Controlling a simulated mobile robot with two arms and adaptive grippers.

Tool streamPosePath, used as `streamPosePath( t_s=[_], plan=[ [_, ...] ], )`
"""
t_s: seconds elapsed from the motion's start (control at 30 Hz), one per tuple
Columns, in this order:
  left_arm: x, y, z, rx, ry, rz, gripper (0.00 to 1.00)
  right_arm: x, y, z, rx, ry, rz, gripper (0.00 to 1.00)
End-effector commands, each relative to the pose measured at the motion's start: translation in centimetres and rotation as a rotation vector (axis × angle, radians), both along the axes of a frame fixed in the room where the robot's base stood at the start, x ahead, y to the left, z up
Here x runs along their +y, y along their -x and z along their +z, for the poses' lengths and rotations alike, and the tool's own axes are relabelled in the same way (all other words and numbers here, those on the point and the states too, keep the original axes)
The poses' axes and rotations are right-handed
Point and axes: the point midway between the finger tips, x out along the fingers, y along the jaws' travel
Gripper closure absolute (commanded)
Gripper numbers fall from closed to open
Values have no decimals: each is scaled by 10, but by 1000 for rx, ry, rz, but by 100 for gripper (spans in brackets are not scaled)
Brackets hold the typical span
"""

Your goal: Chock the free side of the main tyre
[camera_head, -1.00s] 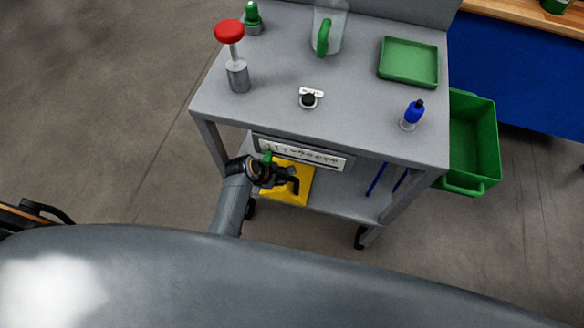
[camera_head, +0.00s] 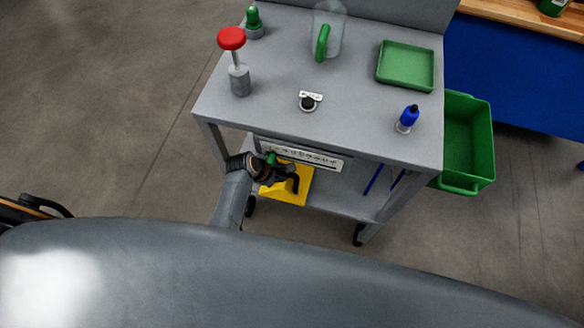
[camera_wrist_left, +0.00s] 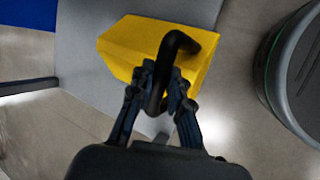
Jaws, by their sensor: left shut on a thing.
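A yellow chock (camera_head: 299,186) with a black handle is at the cart's lower shelf in the head view. It also shows in the left wrist view (camera_wrist_left: 130,42), with its bent black handle (camera_wrist_left: 172,55) rising toward me. My left gripper (camera_head: 288,173) reaches in at the cart's front. In the wrist view its fingers (camera_wrist_left: 160,85) are shut on the handle from both sides. I cannot tell whether the chock rests on the shelf or is lifted clear of it. My right gripper is in neither view. No tyre can be made out.
The grey cart top (camera_head: 270,90) overhangs the lower shelf (camera_head: 345,195), and its legs stand near my left arm. A green bin (camera_head: 470,140) hangs at the cart's right. Open floor (camera_head: 110,120) lies to the left. A dark rounded body (camera_wrist_left: 295,70) shows at the wrist view's right.

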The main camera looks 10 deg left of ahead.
Motion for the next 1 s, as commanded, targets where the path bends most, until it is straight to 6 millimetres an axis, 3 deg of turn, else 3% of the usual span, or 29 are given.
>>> streamPosePath(
  t_s=[0.3, 1.0],
  plan=[
    [1, 32, 8, 1, 1, 2, 100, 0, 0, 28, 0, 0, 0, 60],
    [4, 108, 16, 0, 1, 2, 100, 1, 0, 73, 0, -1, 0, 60]
  ],
)
